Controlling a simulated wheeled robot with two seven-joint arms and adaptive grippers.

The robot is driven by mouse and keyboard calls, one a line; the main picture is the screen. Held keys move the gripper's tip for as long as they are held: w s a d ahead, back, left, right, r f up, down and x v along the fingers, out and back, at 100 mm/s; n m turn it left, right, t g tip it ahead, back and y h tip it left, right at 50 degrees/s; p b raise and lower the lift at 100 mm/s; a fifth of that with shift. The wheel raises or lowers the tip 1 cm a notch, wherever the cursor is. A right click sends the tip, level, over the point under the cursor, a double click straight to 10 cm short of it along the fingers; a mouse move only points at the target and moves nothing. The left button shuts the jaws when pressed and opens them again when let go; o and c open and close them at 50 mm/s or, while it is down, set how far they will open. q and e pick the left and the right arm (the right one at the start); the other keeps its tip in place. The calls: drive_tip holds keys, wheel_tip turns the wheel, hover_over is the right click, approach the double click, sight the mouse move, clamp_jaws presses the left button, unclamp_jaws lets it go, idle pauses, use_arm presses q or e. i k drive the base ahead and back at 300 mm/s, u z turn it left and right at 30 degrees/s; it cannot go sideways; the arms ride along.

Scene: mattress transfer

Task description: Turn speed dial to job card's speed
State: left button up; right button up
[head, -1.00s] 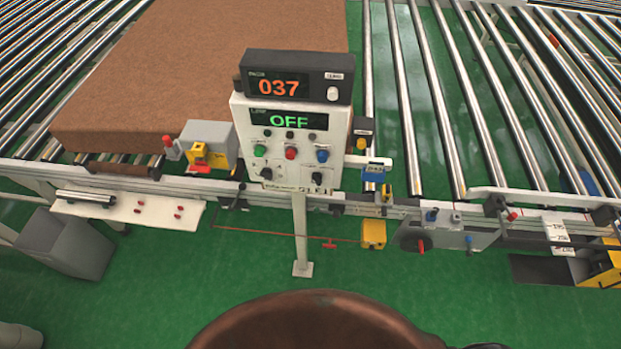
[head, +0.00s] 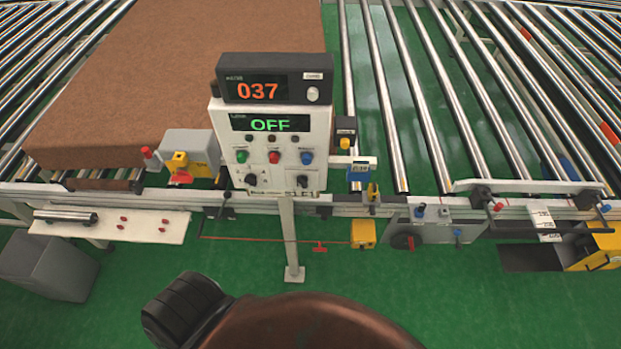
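The control panel (head: 271,164) stands on a white post in the middle of the head view. Its lower display (head: 268,123) reads OFF in green. A dark box (head: 272,80) on top shows 037 in orange and has a pale round knob (head: 312,94). Two black knobs, the left one (head: 251,180) and the right one (head: 302,182), sit low on the panel; their markings are too small to read. I cannot tell which knob is the speed dial. No job card is clearly readable. Neither gripper is in view.
A brown mattress (head: 170,80) lies on the rollers behind the panel. A yellow-and-grey box (head: 190,155) and a blue device (head: 361,172) flank the panel. White labels (head: 543,225) hang at the right. A shelf (head: 110,226) juts out at left.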

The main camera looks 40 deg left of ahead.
sight(250, 180)
drive_tip(key=z, duration=0.75)
drive_tip(key=k, duration=1.6)
drive_tip(key=u, duration=2.25)
drive_tip(key=i, duration=0.5)
drive_tip(key=u, duration=0.1)
